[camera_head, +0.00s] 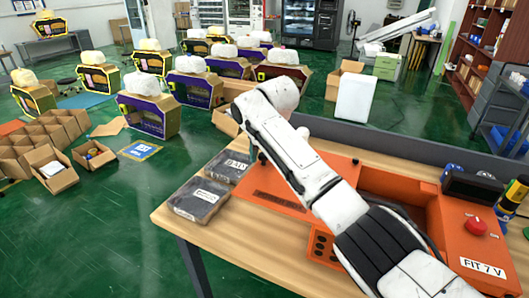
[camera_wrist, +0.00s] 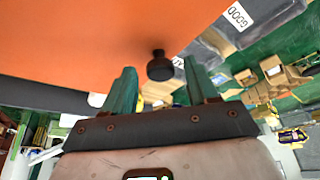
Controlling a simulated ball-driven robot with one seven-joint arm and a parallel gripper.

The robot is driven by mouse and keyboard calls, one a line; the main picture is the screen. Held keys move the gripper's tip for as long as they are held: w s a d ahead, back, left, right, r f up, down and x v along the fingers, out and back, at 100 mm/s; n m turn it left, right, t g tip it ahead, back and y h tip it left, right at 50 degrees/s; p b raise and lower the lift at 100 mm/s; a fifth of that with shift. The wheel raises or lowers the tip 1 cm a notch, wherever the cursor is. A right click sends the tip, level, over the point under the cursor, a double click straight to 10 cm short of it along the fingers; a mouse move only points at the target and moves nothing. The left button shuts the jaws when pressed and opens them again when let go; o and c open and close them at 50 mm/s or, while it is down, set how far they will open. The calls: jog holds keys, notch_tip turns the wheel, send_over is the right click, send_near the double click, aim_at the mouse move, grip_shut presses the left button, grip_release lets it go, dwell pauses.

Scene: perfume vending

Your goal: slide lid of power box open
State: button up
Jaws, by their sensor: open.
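The power box (camera_head: 455,240) is orange and lies on the wooden table, with a "FIT 7 V" label and a red button (camera_head: 475,227) at its right end. Its flat orange lid (camera_head: 335,163) is partly hidden under my arm; an open recess shows to its right. In the wrist view the orange surface (camera_wrist: 90,35) fills the upper left, with a round black knob (camera_wrist: 160,66) standing out from it. My gripper (camera_wrist: 159,68) is open, its two green fingers on either side of the knob; I cannot tell if they touch it.
Two dark grey cases (camera_head: 196,200) (camera_head: 228,165) lie left of the box on the table (camera_head: 230,245). A black item (camera_head: 470,187) and a yellow-black tool (camera_head: 514,196) are at the right. A grey panel (camera_head: 385,145) edges the table's back.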

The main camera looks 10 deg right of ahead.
jog(key=b+v, duration=0.1)
jog(key=v, duration=0.9)
jog(key=shift+s+r, duration=0.2)
jog(key=shift+r, duration=0.1)
